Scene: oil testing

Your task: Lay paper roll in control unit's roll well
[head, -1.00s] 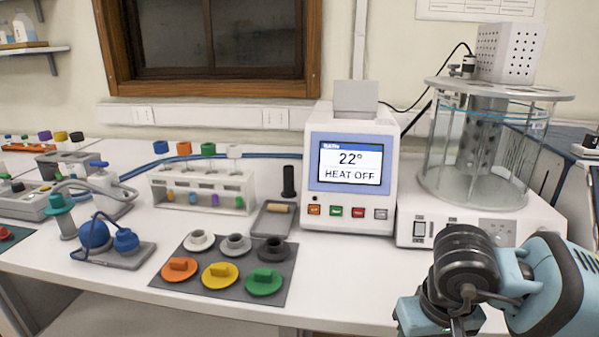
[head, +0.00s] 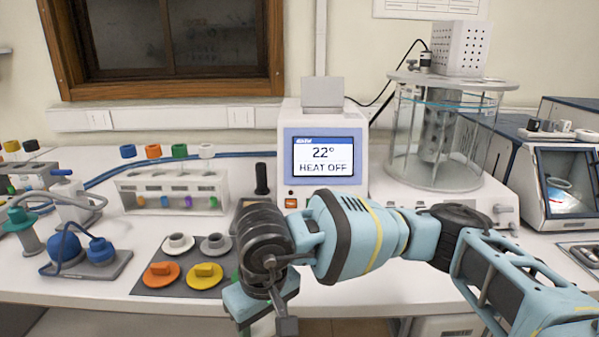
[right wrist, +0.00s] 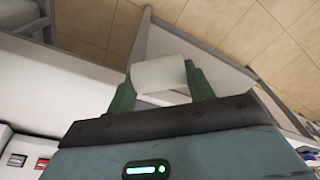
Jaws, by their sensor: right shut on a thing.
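The control unit (head: 375,150) stands on the bench in the head view, its screen reading "22° HEAT OFF". A grey flap (head: 322,92) stands upright on its top. The inside of the roll well cannot be seen from here. My right gripper (right wrist: 160,80) is shut on the white paper roll (right wrist: 160,72), with a green finger at each end of it. In the head view my right arm reaches in from the right, in front of the unit's lower part, and its wrist hangs low near the bench's front. The roll does not show clearly there. My left gripper is not in view.
A glass bath (head: 405,140) stands right of the unit. Left are a tube rack (head: 130,195), a dark upright cylinder (head: 262,178) and a mat (head: 150,283) with coloured caps. A blue bulb device (head: 62,250) sits farther left. The bench has a clear strip at its front.

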